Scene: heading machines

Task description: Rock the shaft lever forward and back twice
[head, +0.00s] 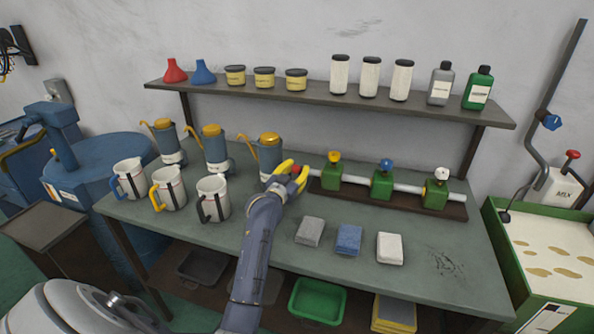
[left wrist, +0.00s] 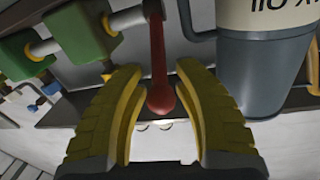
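My left gripper (head: 293,174) is at the left end of the valve shaft on the bench in the head view. In the left wrist view, its two yellow fingers (left wrist: 157,72) are open, one on each side of a red lever (left wrist: 158,45) with a rounded red knob. The knob sits between the fingers, with a visible gap on both sides. In the head view the lever is mostly hidden by the fingers. The grey shaft (head: 408,188) runs through several green blocks (head: 382,186) topped with yellow, blue and white knobs. My right gripper is not in view.
A blue-grey oiler can (head: 268,158) stands close left of the gripper; a can also shows close by in the left wrist view (left wrist: 262,65). Several mugs (head: 213,198) stand at the left. Folded cloths (head: 348,239) lie in front. A shelf (head: 420,105) with bottles hangs above.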

